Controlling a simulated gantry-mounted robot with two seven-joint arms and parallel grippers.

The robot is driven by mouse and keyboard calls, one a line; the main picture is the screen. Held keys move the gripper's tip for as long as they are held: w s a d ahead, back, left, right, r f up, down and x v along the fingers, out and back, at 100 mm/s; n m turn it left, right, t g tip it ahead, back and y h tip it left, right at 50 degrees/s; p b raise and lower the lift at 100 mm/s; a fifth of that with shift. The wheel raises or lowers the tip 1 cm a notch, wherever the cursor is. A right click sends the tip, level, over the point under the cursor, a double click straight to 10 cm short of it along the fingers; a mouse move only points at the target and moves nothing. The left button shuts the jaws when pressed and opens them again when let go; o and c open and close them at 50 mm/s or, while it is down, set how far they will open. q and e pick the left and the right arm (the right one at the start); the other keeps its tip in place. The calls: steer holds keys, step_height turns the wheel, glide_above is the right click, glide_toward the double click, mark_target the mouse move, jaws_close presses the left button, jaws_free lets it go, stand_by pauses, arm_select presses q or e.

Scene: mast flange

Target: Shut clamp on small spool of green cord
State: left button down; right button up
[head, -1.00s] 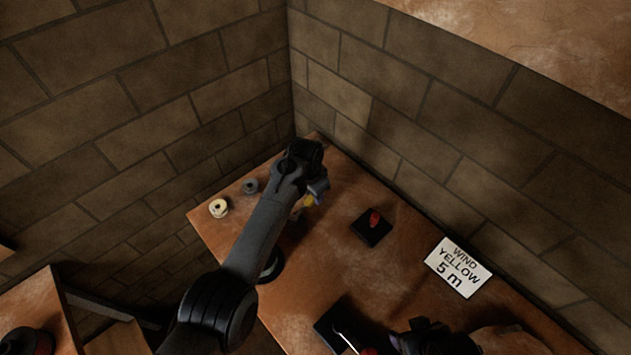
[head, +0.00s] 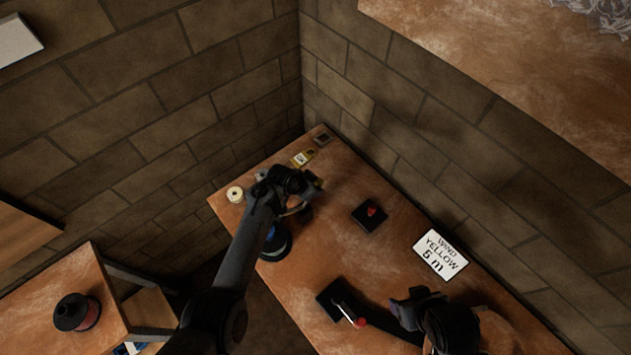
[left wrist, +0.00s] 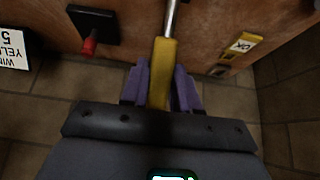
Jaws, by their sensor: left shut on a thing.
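My left gripper (left wrist: 161,90) is shut on a yellow handle (left wrist: 163,62) in the left wrist view. A metal rod runs out of the handle's far end. In the head view my left gripper (head: 308,190) is over the bench's far part, its fingers mostly hidden by the arm. A dark spool with a bluish rim (head: 276,244) stands at the bench's left edge, partly behind the arm. A pale cream spool (head: 235,194) stands at the far left corner. I cannot make out any green cord or spool clamp. My right gripper (head: 425,300) is low in the head view, its fingers unclear.
A black plate with a red knob (head: 369,216) and a black device with a red-tipped lever (head: 345,310) sit on the bench. A "WIND YELLOW 5 m" sign (head: 441,254) lies at right. A yellow labelled block (head: 303,158) is near the walled corner. A dark-red spool (head: 77,312) stands lower left.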

arm_select(q)
steer(key=shift+s+a+r+h+p, duration=0.15)
steer(key=shift+a+r+h+p, duration=0.05)
steer(key=shift+h+p, duration=0.15)
stand_by(0.3)
steer(key=c, duration=0.9)
jaws_free()
steer(key=shift+s+a+r, duration=0.15)
steer(key=shift+a+r, duration=0.1)
steer(key=shift+r, duration=0.2)
steer(key=p+v, duration=0.1)
steer(key=v, duration=0.8)
steer(key=shift+s+a+r+p, duration=0.15)
steer(key=shift+s+r+p, duration=0.15)
steer(key=shift+p, duration=0.1)
